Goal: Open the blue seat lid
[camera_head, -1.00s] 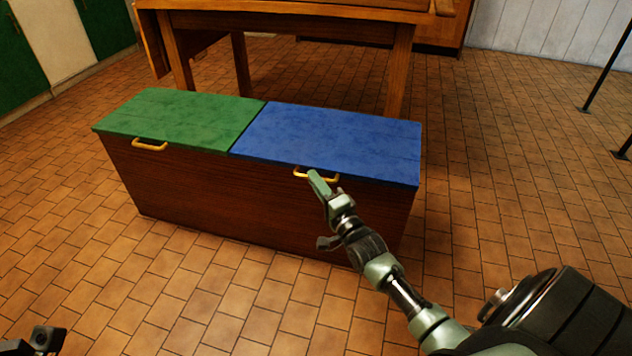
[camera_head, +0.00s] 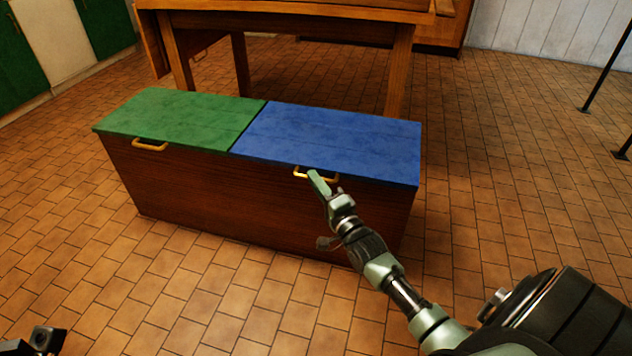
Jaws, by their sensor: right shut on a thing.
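The blue seat lid (camera_head: 330,138) lies flat and closed on the right half of a wooden bench box (camera_head: 230,200). A brass handle (camera_head: 301,173) sits on its front edge. My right gripper (camera_head: 318,180) is at this handle, shut on it; its fingers hide the handle's middle. My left gripper (camera_head: 40,342) shows only in part at the bottom left corner, well away from the bench, and its jaw state is unclear.
A green seat lid (camera_head: 182,115) with its own brass handle (camera_head: 150,145) lies closed on the left half. A wooden table (camera_head: 290,20) stands right behind the bench. The tiled floor (camera_head: 150,290) in front is clear. Thin black legs (camera_head: 606,75) stand at the far right.

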